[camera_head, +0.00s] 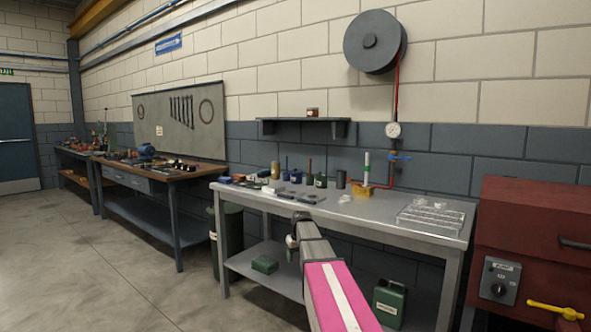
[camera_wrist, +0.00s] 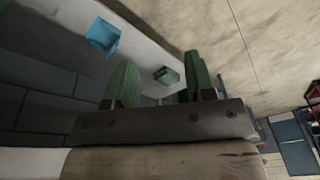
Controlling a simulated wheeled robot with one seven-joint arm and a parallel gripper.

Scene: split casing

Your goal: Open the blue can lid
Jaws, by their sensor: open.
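In the head view my gripper (camera_head: 293,242) is in front of the grey workbench, between its top and lower shelf, partly hidden by my own arm. A blue box-like container (camera_wrist: 103,37) lies beyond the fingers at upper left, on a pale surface; I cannot make out a lid. In the head view a small blue container (camera_head: 296,177) stands among items on the bench top. I cannot tell whether the two are the same thing.
A green box (camera_head: 265,264) sits on the lower shelf; a green box also shows in the wrist view (camera_wrist: 167,76). A green canister (camera_head: 389,300) stands at lower right. Bottles, a yellow block (camera_head: 362,191) and a clear tray (camera_head: 430,218) are on the bench. Open floor lies at left.

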